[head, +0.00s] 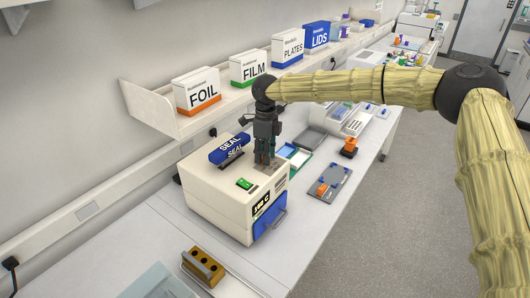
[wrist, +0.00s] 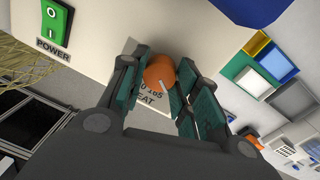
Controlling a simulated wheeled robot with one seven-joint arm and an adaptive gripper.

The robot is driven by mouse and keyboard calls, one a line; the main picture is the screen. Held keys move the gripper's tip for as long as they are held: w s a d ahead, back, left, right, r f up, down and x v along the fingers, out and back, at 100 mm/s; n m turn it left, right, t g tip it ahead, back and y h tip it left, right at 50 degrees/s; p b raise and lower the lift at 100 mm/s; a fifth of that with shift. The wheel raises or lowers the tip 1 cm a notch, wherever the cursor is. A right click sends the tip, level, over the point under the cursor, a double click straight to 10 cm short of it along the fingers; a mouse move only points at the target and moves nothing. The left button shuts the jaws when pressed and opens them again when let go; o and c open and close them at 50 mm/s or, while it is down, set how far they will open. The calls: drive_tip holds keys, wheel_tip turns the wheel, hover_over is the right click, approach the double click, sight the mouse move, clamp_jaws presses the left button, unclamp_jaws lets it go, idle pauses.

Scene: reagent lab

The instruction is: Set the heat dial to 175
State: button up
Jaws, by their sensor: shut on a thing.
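The heat dial (wrist: 158,70) is an orange round knob with a white pointer, on the cream top of the sealer (head: 215,205). In the wrist view the pointer aims down and to the right, towards partly covered numbers above the word HEAT. The exact setting cannot be read. My gripper (wrist: 160,78) has its green-padded fingers on either side of the dial and is shut on it. In the head view my gripper (head: 265,158) points down onto the sealer's top, and the dial is hidden there. A small dark readout (head: 262,204) on the sealer's front is too small to read surely.
A green power switch (wrist: 55,22) and a blue SEAL bar (head: 231,148) are on the sealer's top. Boxes marked FOIL (head: 198,91) and FILM (head: 249,68) stand on the shelf behind. Coloured trays (head: 294,154) lie to the right.

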drive_tip(key=shift+w+n, duration=0.1)
drive_tip(key=shift+n, duration=0.4)
drive_tip(key=o, duration=1)
drive_tip(key=shift+d, duration=0.1)
drive_tip(key=shift+o, duration=0.2)
wheel_tip(320, 180, up, 12)
drive_tip(key=shift+w+d, duration=0.15)
drive_tip(key=shift+w, duration=0.15)
